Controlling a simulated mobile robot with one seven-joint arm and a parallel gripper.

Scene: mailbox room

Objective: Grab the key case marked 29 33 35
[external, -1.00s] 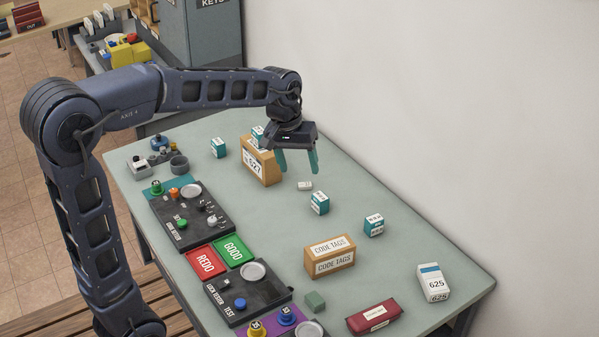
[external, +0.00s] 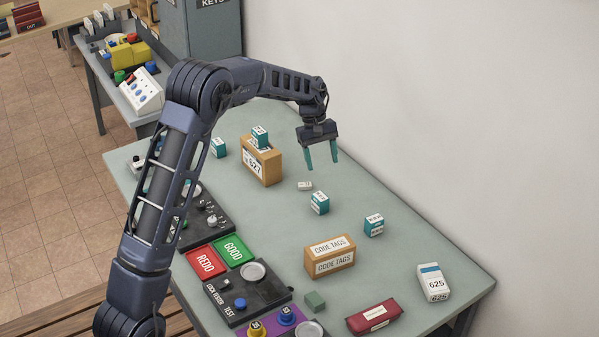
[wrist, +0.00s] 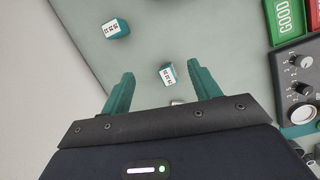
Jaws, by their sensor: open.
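Several small teal-and-white key cases stand on the table. One case (external: 320,204) is near the middle, one (external: 374,225) is farther right, and one (external: 218,147) is at the far left. Another case (external: 260,137) sits on top of the tan 527 box (external: 262,163). Their numbers are too small to read, so I cannot tell which is 29 33 35. My gripper (external: 322,165) is open and empty above the table. In the wrist view, one case (wrist: 168,74) appears between my fingers and another (wrist: 116,29) lies beyond, to the left.
A small white item (external: 305,185) lies near the middle case. A tan code tags box (external: 330,256), a white 625 box (external: 433,283) and a dark red case (external: 374,317) stand nearer the front. Control panels (external: 240,296) line the left. The wall rises behind the table.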

